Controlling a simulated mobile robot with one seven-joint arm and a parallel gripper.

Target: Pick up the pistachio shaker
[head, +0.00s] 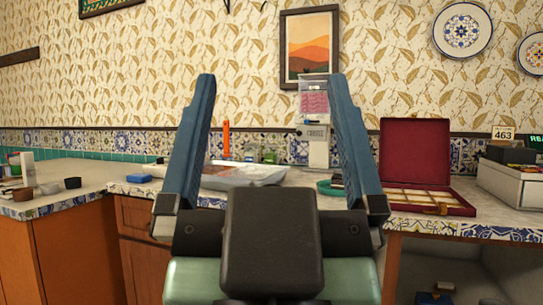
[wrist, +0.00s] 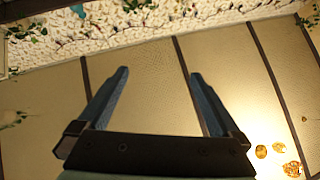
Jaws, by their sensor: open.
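My gripper (head: 271,80) stands upright in the middle of the head view, its two blue fingers wide apart with nothing between them. It also shows open and empty in the wrist view (wrist: 159,73). I cannot make out the pistachio shaker for sure in either view. Small greenish jars (head: 269,157) stand at the back of the counter, seen between the fingers and well beyond them, too small to identify. The fingers hide parts of the counter.
An open red box (head: 414,152) with compartments sits right on the counter. A pale tray (head: 262,172) lies at the middle, near an orange upright thing (head: 226,138). Small dark and white items (head: 48,188) stand on the left counter. The wrist view shows tan panels and dark beams.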

